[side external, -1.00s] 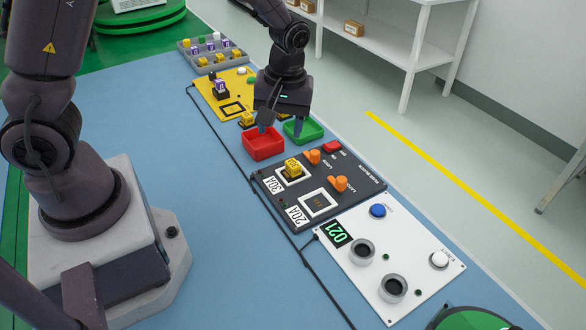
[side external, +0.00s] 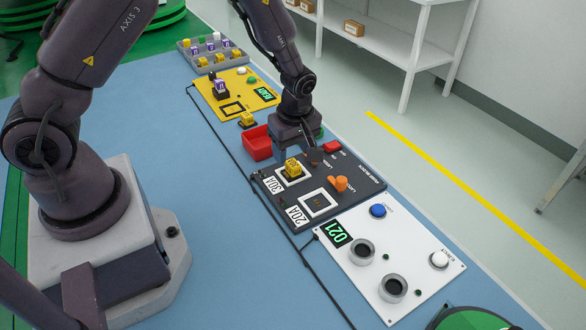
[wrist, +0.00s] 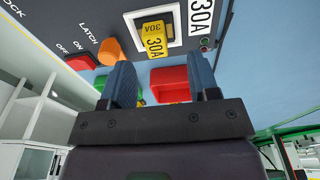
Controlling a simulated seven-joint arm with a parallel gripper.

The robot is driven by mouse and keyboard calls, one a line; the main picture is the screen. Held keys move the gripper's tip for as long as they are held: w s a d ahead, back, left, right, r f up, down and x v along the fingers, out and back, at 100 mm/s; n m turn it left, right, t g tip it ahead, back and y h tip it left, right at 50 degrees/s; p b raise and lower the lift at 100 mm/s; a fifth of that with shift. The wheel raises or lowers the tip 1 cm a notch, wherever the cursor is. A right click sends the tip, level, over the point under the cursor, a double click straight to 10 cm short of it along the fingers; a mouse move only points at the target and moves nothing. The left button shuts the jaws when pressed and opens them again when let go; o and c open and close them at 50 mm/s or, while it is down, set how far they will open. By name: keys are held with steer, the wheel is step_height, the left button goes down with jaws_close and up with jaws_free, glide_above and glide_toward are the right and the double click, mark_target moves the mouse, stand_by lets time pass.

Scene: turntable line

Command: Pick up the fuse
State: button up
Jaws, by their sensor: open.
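The yellow fuse (side external: 293,168) marked 30A stands in the 30A socket of the dark fuse block (side external: 345,197). In the wrist view the fuse (wrist: 154,42) is ahead of the fingertips, roughly between their lines, and apart from them. My gripper (side external: 298,153) is open and empty, just behind and above the fuse in the side view. Both blue-grey fingers of the gripper (wrist: 160,65) show in the wrist view with a clear gap. The 20A socket (side external: 318,204) has no yellow fuse standing in it.
An orange latch (side external: 341,184) and a red switch (side external: 332,146) stick up from the block near the fuse. A white panel (side external: 405,262) with buttons lies in front. Blue table is free at left.

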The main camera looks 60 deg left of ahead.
mark_target(293, 163)
steer(key=f, duration=0.5)
steer(key=shift+w+a, duration=0.25)
steer(key=shift+a, duration=0.05)
steer(key=shift+c, duration=0.4)
steer(key=c, duration=0.9)
